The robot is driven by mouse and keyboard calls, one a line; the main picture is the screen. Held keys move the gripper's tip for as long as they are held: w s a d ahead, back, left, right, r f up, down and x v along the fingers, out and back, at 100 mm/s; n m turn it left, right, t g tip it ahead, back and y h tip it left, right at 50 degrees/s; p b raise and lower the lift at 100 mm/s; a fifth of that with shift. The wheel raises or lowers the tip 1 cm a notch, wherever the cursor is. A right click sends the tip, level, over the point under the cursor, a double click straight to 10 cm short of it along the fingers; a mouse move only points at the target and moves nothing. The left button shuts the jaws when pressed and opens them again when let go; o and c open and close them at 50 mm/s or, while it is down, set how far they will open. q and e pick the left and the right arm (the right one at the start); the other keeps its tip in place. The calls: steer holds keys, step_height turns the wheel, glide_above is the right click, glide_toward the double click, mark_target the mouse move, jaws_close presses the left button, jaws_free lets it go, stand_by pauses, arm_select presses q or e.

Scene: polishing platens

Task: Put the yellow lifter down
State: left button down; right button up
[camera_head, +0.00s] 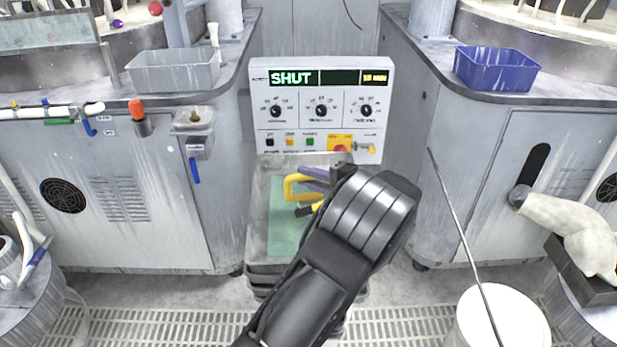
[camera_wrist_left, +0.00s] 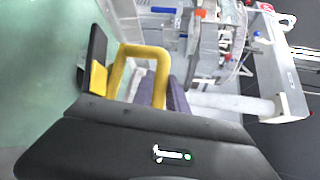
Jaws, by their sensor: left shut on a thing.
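The yellow lifter (camera_head: 292,188) shows as a bent yellow handle above the grey tray (camera_head: 257,225) with its green mat (camera_head: 284,238), below the control panel. My left gripper (camera_head: 312,209) is shut on it, with the wrist hiding much of it. In the left wrist view the yellow lifter (camera_wrist_left: 150,52) is an arch beside the black finger with a yellow pad. A purple piece (camera_head: 315,173) lies right beside the yellow handle; it also shows in the left wrist view (camera_wrist_left: 177,97). I cannot tell whether the lifter touches the mat.
The control panel (camera_head: 320,108) reading SHUT stands behind the tray. Grey cabinets flank it, with a grey bin (camera_head: 174,72) on the left and a blue bin (camera_head: 496,68) on the right. A white bucket (camera_head: 497,322) with a thin rod stands at the lower right.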

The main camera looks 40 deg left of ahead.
arm_select(q)
steer(key=c, duration=1.8)
jaws_free()
steer(key=shift+f, duration=0.1)
steer(key=o, duration=0.5)
steer(key=d, duration=0.4)
steer(key=d+r+p, duration=0.1)
steer(key=d, duration=0.3)
steer(key=d+r+p, duration=0.1)
steer(key=d, duration=0.2)
steer(key=shift+s+d+r, duration=0.15)
steer(key=shift+d, duration=0.25)
